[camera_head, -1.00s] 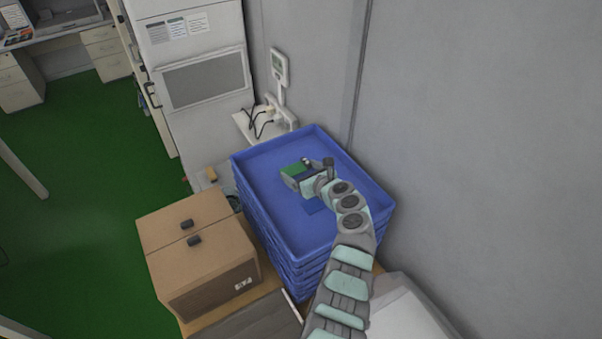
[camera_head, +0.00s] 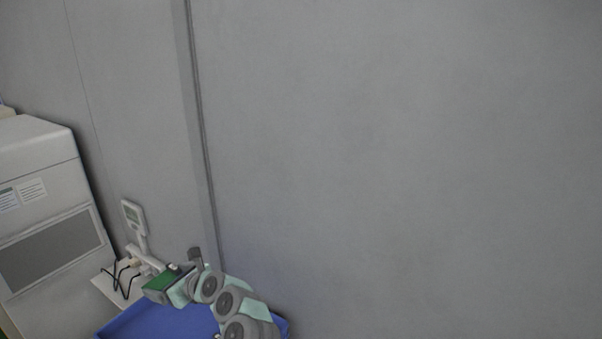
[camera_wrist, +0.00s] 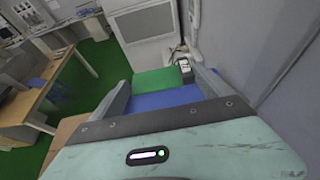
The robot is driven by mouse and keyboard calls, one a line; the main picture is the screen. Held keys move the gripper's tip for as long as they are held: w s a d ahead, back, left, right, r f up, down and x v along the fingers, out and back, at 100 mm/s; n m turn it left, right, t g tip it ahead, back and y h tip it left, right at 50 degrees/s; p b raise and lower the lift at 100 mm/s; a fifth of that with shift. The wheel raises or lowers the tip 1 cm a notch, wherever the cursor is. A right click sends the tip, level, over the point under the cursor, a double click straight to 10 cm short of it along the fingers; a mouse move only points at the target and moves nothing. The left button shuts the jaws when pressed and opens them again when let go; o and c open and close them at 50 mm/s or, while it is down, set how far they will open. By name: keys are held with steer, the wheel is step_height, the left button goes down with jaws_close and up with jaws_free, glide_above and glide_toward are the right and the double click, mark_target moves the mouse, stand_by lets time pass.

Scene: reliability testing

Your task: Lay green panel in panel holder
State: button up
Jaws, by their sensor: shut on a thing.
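The green panel (camera_head: 161,280) is at the tip of my gripper (camera_head: 165,286), low and left of centre in the head view. It also shows in the wrist view (camera_wrist: 160,79), between the two grey fingers of my gripper (camera_wrist: 161,88). My gripper is shut on it and holds it above the blue tray (camera_head: 165,326). The fingers hide part of the panel's edges. I cannot make out a panel holder in either current view.
A white cabinet (camera_head: 52,235) stands at the left against the grey wall (camera_head: 400,150). A meter (camera_head: 134,217) and sockets with black cables are close behind the gripper. The wrist view shows a wooden desk (camera_wrist: 40,95) and green floor at the left.

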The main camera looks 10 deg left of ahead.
steer(key=s+d+f+m+t+h+p, duration=0.1)
steer(key=s+d+f+m+t+h, duration=0.2)
steer(key=d, duration=1.2)
steer(key=s+d+f+m+t+h+p, duration=0.2)
steer(key=s+d+f+m+h, duration=0.3)
steer(key=s+d, duration=0.4)
steer(key=s+d+f+m+t+h+p, duration=0.2)
steer(key=s+d+f+m+t+h, duration=0.2)
steer(key=d, duration=1.8)
steer(key=shift+s+d+f+m+h, duration=0.3)
steer(key=shift+s+m+h, duration=0.1)
steer(key=shift+s+m, duration=0.75)
